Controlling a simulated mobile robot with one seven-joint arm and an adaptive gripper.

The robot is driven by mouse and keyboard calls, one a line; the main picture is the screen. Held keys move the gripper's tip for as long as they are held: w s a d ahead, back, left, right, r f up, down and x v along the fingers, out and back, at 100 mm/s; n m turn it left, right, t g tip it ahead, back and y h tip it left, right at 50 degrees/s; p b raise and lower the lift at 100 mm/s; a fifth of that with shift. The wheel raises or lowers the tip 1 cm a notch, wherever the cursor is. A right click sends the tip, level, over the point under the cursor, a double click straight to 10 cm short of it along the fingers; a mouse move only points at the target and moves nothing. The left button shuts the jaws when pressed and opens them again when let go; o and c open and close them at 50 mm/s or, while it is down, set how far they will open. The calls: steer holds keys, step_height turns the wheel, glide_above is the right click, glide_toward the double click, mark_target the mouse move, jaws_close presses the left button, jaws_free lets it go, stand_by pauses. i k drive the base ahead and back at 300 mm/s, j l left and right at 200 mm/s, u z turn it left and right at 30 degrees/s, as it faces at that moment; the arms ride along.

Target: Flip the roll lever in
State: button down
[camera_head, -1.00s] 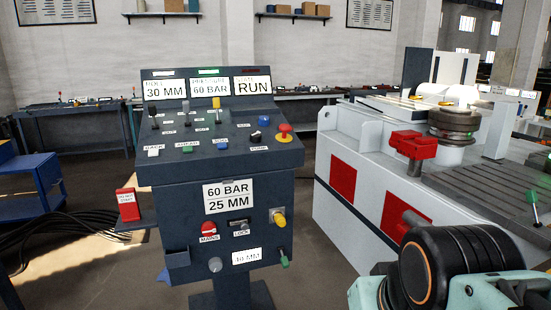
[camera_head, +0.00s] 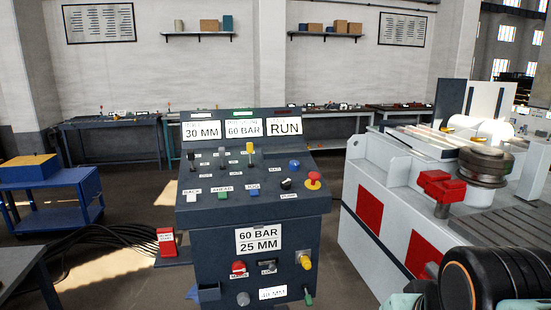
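The dark control console (camera_head: 253,213) stands in the middle of the view. On its sloped top is a row of levers: a black-knobbed lever (camera_head: 191,158) at the left, a grey lever (camera_head: 222,156) beside it, and a yellow-topped lever (camera_head: 250,151). Their small labels are too blurred to tell which is the roll lever. The left display (camera_head: 201,131) reads 30 MM, the middle one 60 BAR, the right one RUN. My arm shows at the bottom right, apart from the console. My gripper's fingers are not in view.
The white bending machine (camera_head: 385,205) with a red clamp block (camera_head: 441,187) stands right of the console. A red emergency button (camera_head: 313,180) sits right of the levers. A blue cart (camera_head: 62,190) and black cables (camera_head: 95,237) are at the left.

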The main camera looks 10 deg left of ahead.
mark_target(191, 154)
steer(key=k, duration=0.6)
steer(key=z, duration=1.2)
steer(key=j+z, duration=0.2)
steer(key=z, duration=0.15)
steer(key=j+z, duration=0.2)
steer(key=z, duration=0.15)
steer(key=k+j, duration=0.1)
steer(key=j, duration=0.7)
steer(key=k+j, duration=0.1)
steer(key=j, duration=0.65)
steer(key=k+j, duration=0.1)
steer(key=j, duration=0.7)
steer(key=k+j, duration=0.1)
steer(key=j, duration=0.65)
steer(key=k+j, duration=0.1)
steer(key=j, duration=0.7)
